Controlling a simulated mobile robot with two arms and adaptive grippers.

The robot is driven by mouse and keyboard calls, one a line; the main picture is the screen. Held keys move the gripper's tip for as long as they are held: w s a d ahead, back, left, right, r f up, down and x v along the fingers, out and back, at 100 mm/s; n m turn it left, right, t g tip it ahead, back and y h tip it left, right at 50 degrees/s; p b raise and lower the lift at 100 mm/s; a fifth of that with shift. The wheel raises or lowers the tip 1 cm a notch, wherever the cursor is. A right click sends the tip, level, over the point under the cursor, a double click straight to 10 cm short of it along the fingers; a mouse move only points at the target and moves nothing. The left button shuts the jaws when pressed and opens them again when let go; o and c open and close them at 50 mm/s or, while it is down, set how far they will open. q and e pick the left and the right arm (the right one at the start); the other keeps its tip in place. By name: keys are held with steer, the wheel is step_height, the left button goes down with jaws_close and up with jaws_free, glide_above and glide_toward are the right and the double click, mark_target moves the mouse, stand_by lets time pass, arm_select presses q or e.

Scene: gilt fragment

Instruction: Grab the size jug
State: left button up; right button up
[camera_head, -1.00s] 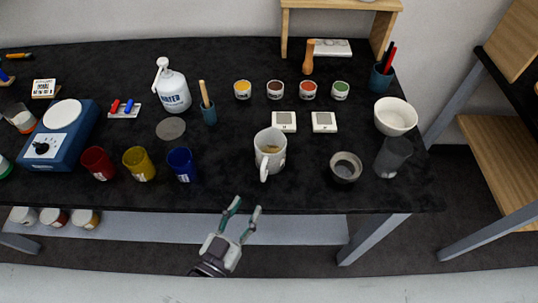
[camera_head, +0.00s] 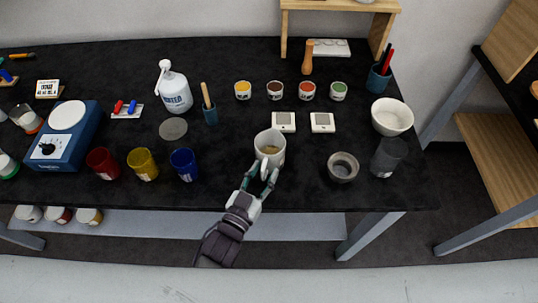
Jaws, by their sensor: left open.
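A white jug (camera_head: 270,142) with a brownish content stands upright on the black table, near its front edge, in the head view. Its handle faces the front, toward my gripper. My left gripper (camera_head: 262,172) is open at the jug's front side, with its fingertips by the handle. The fingers partly hide the handle, and I cannot tell whether they touch it. My right gripper is not in view.
A blue cup (camera_head: 184,164) stands left of the jug and a grey bowl (camera_head: 342,167) to its right. Two small white square devices (camera_head: 284,122) lie just behind it. A dark grey beaker (camera_head: 388,157) and a white bowl (camera_head: 392,117) stand farther right.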

arm_select(q)
jaws_close()
steer(key=shift+r, duration=0.15)
stand_by(0.4)
